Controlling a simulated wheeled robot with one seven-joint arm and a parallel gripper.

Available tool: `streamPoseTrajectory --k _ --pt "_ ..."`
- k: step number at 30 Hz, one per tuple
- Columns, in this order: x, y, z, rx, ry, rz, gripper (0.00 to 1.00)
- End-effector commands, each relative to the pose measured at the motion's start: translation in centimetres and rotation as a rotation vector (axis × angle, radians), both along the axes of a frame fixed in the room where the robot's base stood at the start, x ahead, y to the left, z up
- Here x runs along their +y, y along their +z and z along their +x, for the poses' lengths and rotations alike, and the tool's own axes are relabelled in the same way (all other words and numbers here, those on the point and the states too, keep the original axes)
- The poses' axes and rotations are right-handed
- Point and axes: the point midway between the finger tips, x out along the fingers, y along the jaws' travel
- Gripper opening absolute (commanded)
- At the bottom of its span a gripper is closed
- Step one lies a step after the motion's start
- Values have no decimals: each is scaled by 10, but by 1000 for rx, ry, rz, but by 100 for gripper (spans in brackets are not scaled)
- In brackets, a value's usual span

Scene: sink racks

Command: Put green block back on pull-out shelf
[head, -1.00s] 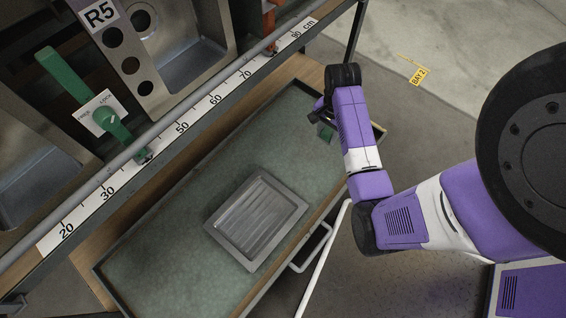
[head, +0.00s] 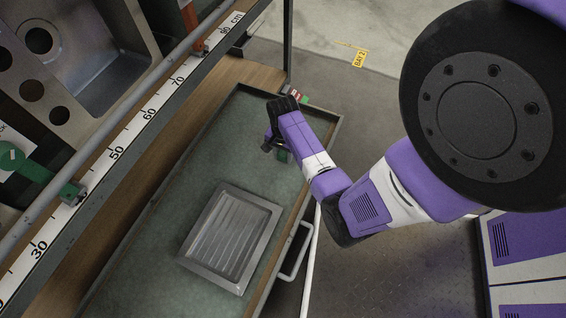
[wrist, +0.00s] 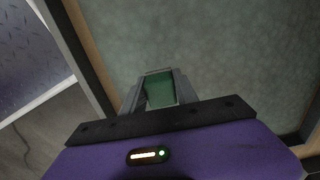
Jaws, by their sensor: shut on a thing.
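The green block (wrist: 160,90) sits between the two fingers of my gripper (wrist: 158,92) in the wrist view, and the gripper is shut on it. In the head view a small part of the green block (head: 283,156) shows beside my gripper (head: 274,148), over the far right part of the pull-out shelf (head: 150,262). The shelf has a green mottled surface and a raised rim. I cannot tell whether the block touches the shelf surface.
A grey ribbed metal tray (head: 232,238) lies on the shelf, nearer than my gripper. A rack with a centimetre scale (head: 118,150) and steel sinks (head: 105,75) rises at the left. A pull handle (head: 297,252) is on the shelf's right edge. Green surface around the tray is clear.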

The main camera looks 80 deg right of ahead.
Motion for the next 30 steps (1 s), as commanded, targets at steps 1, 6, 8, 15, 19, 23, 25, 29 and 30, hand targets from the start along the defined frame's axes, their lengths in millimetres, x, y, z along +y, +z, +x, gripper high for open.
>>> streamPoseTrajectory --k 1,6,8,15,19,23,25,29,30 --pt "0 -6 0 1 0 1 0" --pt "0 -32 0 1 1 1 0" --pt "0 -39 0 1 0 1 0" --pt "0 -40 0 0 0 0 0" --pt "0 -42 0 0 1 0 0" --pt "0 -43 0 0 1 0 45" --pt "0 -43 0 0 1 0 57" --pt "0 -43 0 0 1 0 57" --pt "0 -43 0 0 1 0 57"
